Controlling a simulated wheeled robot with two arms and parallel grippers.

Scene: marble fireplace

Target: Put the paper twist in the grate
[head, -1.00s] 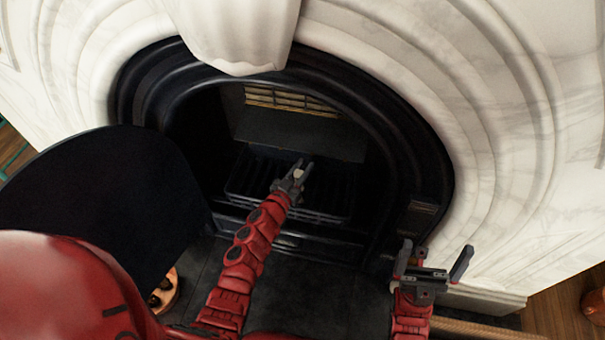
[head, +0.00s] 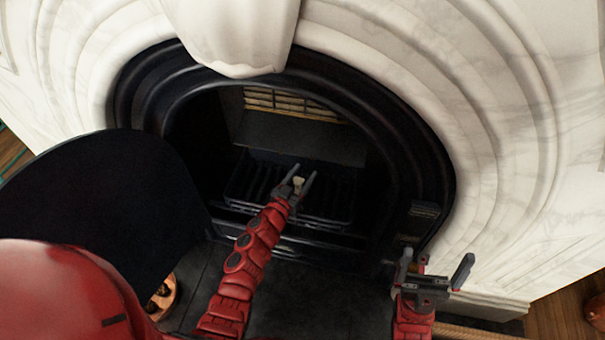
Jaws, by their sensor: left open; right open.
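The grate (head: 335,203) is a black barred basket low inside the dark fireplace opening. My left gripper (head: 301,180) is over the grate, its fingers apart and pointing into the fireplace. A small pale piece, which looks like the paper twist (head: 298,182), shows between or just beyond the fingers. I cannot tell whether it touches the grate bars or a finger. My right gripper (head: 434,268) is open and empty in front of the right side of the fireplace, well away from the grate.
A black arched metal surround (head: 425,150) and white marble (head: 500,110) frame the opening. A dark rounded panel (head: 100,205) stands at the left, with a copper-coloured object (head: 163,297) beside it. The dark hearth (head: 300,300) is clear in front.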

